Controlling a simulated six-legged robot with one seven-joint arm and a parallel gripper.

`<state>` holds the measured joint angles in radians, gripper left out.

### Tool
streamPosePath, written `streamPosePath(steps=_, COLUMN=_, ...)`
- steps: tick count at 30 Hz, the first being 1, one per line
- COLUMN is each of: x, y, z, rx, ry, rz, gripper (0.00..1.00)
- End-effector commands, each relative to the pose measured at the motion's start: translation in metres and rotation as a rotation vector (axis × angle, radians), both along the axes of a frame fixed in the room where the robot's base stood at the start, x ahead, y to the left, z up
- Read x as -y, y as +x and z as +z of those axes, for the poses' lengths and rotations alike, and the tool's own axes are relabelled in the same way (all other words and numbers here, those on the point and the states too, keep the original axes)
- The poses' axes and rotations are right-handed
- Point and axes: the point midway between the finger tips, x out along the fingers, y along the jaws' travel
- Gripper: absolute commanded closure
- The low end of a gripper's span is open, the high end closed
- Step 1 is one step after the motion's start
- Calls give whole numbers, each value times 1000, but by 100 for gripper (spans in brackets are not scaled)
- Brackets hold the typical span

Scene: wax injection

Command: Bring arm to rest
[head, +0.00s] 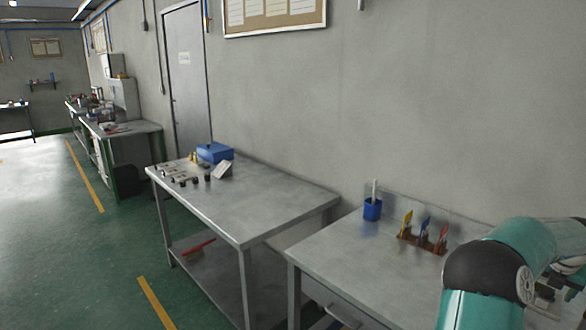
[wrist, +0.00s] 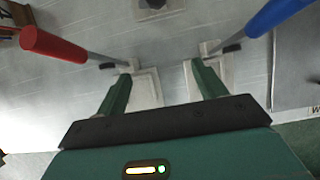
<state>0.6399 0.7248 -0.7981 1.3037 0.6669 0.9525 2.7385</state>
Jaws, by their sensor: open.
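My gripper (wrist: 162,78) is open in the wrist view, with its two green fingers apart and nothing held between them. A red-handled tool (wrist: 52,44) lies to the upper left of the fingers and a blue-handled tool (wrist: 275,17) to the upper right. Their thin metal shafts point in towards the fingertips; I cannot tell whether they touch. In the head view my teal and black arm is bent over the right-hand table (head: 345,250) at the lower right. The gripper cannot be made out clearly there.
On the right-hand table stand a blue cup (head: 373,210) and a rack with yellow, blue and red-handled tools (head: 424,230). The middle table (head: 270,207) carries a blue box (head: 214,152) and several small parts; its right part is clear. A wall stands behind both tables.

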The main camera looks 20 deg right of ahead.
Motion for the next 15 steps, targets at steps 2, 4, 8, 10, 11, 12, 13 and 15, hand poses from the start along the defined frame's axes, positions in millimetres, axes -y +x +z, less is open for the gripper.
streamPosePath(steps=2, x=1, y=-2, z=1, rx=-1, ry=-1, rz=-3, gripper=30)
streamPosePath(steps=4, x=-9, y=6, z=7, rx=-1, ry=-3, rz=55, gripper=30)
streamPosePath(steps=8, x=-31, y=20, z=16, rx=-15, ry=-8, rz=191, gripper=30)
streamPosePath(steps=10, x=-44, y=27, z=21, rx=-23, ry=-12, rz=267, gripper=30)
streamPosePath(steps=11, x=-51, y=31, z=24, rx=-25, ry=-15, rz=303, gripper=30)
streamPosePath(steps=12, x=-60, y=35, z=26, rx=-30, ry=-19, rz=353, gripper=30)
streamPosePath(steps=13, x=-67, y=38, z=29, rx=-34, ry=-23, rz=393, gripper=30)
streamPosePath(steps=15, x=-86, y=47, z=35, rx=-42, ry=-32, rz=494, gripper=30)
